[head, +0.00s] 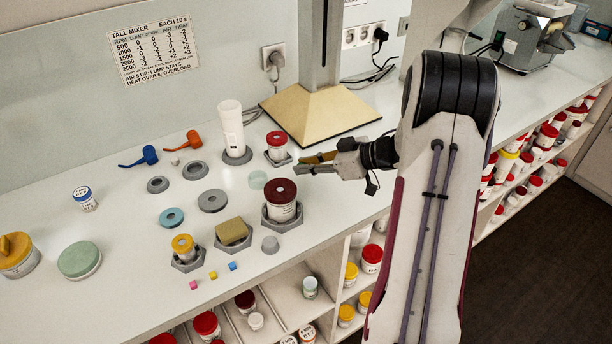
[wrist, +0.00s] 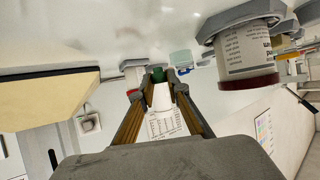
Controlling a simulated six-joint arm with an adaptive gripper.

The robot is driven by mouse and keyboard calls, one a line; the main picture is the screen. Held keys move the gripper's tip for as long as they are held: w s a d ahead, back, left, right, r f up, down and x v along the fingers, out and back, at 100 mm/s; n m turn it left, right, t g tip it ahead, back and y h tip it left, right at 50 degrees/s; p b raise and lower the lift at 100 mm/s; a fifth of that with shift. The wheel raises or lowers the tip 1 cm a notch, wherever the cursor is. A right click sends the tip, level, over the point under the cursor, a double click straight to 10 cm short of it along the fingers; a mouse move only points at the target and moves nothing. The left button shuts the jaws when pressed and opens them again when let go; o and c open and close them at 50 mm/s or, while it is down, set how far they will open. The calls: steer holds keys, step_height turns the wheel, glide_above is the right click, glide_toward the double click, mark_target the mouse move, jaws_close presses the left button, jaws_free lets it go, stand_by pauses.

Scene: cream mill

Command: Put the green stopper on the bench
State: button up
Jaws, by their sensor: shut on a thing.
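My gripper (head: 303,164) is low over the bench, to the right of the tall white bottle and behind the dark-red-lidded jar. In the wrist view the fingers (wrist: 158,88) are shut on a small dark green stopper (wrist: 158,74) at their tips. In the head view I cannot make the stopper out at the fingertips. The pale bench (head: 125,215) lies under the gripper. I cannot tell whether the stopper touches it.
The dark-red-lidded jar (head: 282,203) stands close in front of the fingers. A red-lidded jar (head: 277,142) and the white bottle (head: 232,130) stand behind. A pale green translucent piece (head: 258,179) is left of the fingertips. Bare bench lies at the left.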

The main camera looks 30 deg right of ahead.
mark_target(307, 185)
steer(key=shift+f, duration=0.1)
steer(key=shift+f, duration=1.8)
steer(key=shift+f, duration=0.15)
steer(key=o, duration=0.8)
steer(key=shift+c, duration=0.2)
steer(key=shift+s+d+r, duration=0.3)
steer(key=shift+s+r, duration=0.05)
steer(key=shift+r, duration=0.1)
steer(key=v, duration=1.1)
steer(key=shift+a, duration=0.1)
